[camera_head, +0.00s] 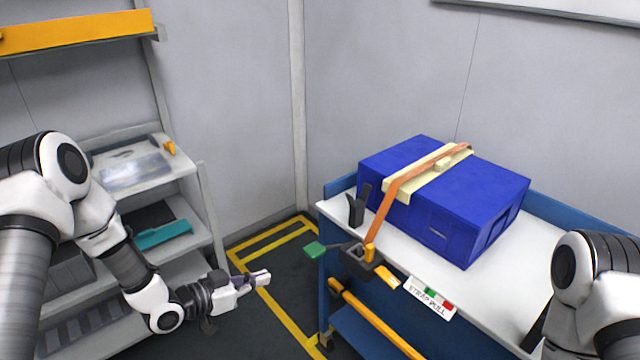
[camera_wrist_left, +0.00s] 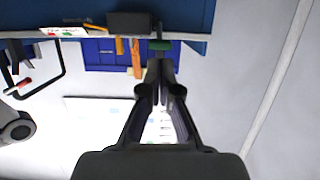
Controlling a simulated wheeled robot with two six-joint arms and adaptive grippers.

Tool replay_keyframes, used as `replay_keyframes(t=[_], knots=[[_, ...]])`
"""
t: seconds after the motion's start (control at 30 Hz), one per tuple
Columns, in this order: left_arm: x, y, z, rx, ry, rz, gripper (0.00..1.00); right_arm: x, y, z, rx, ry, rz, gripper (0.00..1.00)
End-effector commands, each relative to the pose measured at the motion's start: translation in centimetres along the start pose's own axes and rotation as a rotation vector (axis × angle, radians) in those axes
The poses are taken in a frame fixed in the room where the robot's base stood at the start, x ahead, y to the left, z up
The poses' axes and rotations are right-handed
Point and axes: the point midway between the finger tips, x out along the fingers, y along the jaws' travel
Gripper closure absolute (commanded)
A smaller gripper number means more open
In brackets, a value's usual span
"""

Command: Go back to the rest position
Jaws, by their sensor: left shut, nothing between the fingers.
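My left gripper (camera_head: 262,278) hangs in free air left of the blue cart, over the dark floor, its fingers together with nothing between them. In the left wrist view its dark fingers (camera_wrist_left: 160,66) also meet at the tips. Part of my right arm (camera_head: 580,300) shows at the lower right; its gripper is out of frame. A blue box (camera_head: 470,195) stands on the cart with an orange strap (camera_head: 390,205) over a pale yellow pad (camera_head: 425,178). The strap runs down to a dark buckle unit (camera_head: 358,258) at the cart's edge.
The cart top (camera_head: 510,275) is white, with a "STRAP PULL" label (camera_head: 428,297) on its front edge. A green paddle (camera_head: 314,250) sticks out left from the cart. A grey shelf rack (camera_head: 205,205) stands at left. Yellow tape (camera_head: 290,315) marks open floor between.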

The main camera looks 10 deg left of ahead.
Motion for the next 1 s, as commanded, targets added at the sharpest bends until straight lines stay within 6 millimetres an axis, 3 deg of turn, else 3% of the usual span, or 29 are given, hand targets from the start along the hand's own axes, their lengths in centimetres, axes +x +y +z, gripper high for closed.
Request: replay_keyframes(t=[0.1,0.17,0.23,0.33,0.43,0.53,0.63,1.0], knots=[[0.2,2.2,1.2,-0.005,-0.055,0.046,1.00,-1.4,0.0,0.0,0.000,0.000,0.000,0.00],[0.3,5.0,2.8,-0.025,-0.121,0.092,1.00,-2.3,0.0,0.0,0.000,0.000,0.000,0.00],[-0.4,9.1,6.3,-0.099,-0.276,0.099,1.00,-3.5,0.0,0.0,0.000,0.000,0.000,0.00],[-4.3,14.2,12.5,-0.246,-0.592,0.025,1.00,-4.8,0.0,0.0,0.000,0.000,0.000,0.00],[-10.3,17.4,17.2,-0.376,-0.895,-0.115,1.00,-5.4,0.0,0.0,0.000,0.000,0.000,0.00],[-15.8,18.7,19.4,-0.486,-1.109,-0.285,1.00,-5.2,0.0,0.0,0.000,0.000,0.000,0.00],[-18.8,18.7,20.2,-0.575,-1.208,-0.415,1.00,-5.1,0.0,0.0,0.000,0.000,0.000,0.00],[-19.2,18.6,20.3,-0.606,-1.227,-0.446,1.00,-5.1,0.0,0.0,0.000,0.000,0.000,0.00]])
